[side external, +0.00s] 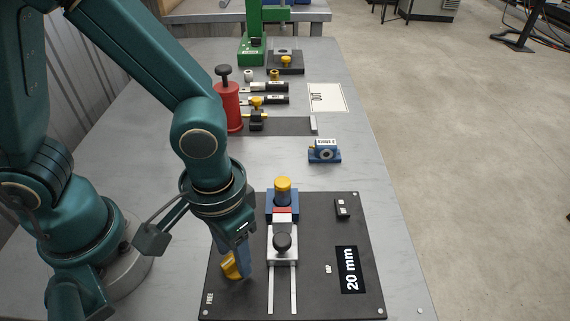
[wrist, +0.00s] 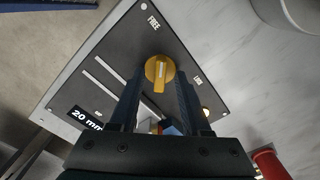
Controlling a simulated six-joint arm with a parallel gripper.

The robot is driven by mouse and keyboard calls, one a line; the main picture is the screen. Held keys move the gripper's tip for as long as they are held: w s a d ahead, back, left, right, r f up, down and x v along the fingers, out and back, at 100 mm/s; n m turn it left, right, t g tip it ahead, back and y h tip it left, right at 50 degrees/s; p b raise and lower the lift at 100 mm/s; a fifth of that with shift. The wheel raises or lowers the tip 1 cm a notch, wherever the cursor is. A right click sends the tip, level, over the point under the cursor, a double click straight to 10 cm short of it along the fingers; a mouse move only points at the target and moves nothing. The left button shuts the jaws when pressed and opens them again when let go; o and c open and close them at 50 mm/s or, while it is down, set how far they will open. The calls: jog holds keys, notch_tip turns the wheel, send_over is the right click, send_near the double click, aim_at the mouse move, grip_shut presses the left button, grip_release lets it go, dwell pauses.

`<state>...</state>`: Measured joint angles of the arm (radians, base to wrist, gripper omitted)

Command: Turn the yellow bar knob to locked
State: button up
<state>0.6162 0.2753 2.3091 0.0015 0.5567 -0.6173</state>
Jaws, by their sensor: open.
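The yellow bar knob (side external: 230,265) sits on the left part of the black plate (side external: 340,285), partly hidden by my gripper (side external: 242,268) in the side view. In the wrist view the knob (wrist: 159,72) has a pale line along its bar, which lies roughly lengthwise, towards the FREE label (wrist: 153,22). A second label, which seems to read LOCK (wrist: 197,79), is to the right of the knob. My gripper (wrist: 160,82) is open, one finger on each side of the knob. I cannot tell whether either finger touches it.
A slide with a black knob (side external: 282,242) on two rails and a blue block with a yellow top (side external: 283,190) stand beside my gripper. Farther back are a small blue block (side external: 324,152) and a red cylinder (side external: 228,107). The table's right side is mostly clear.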

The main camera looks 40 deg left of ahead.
jog(key=shift+f, duration=0.15)
grip_shut()
jog(key=shift+m, duration=0.4)
jog(key=m, duration=1.7)
dwell(0.7)
